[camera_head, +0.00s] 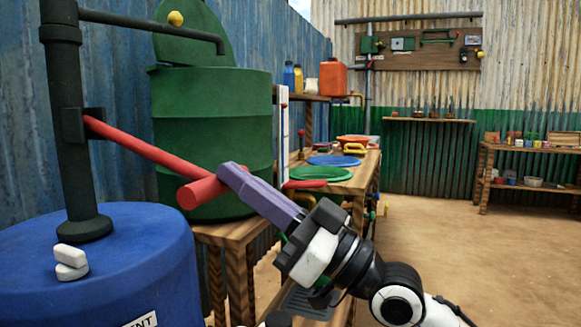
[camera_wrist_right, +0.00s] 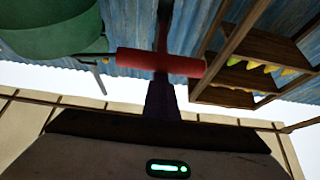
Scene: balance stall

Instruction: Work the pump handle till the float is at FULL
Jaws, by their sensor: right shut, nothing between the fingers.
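The pump handle is a red lever (camera_head: 140,150) sloping down to the right from a dark pump column (camera_head: 68,130). It ends in a thick red crossbar (camera_head: 203,190), which also spans the right wrist view (camera_wrist_right: 160,62). My right gripper (camera_head: 230,172) is shut and empty, its purple fingers overlapping the crossbar's right end; I cannot tell if they touch. A white upright gauge strip (camera_head: 283,150) with a small red mark near its top stands by the green drum. The mark may be the float; no FULL lettering is readable. My left gripper is not in view.
The pump stands on a blue drum (camera_head: 120,250) with white blocks on top. A green drum (camera_head: 215,130) stands behind the handle on a wooden stand. A bench (camera_head: 350,185) with coloured lids is behind. Open sandy floor lies to the right.

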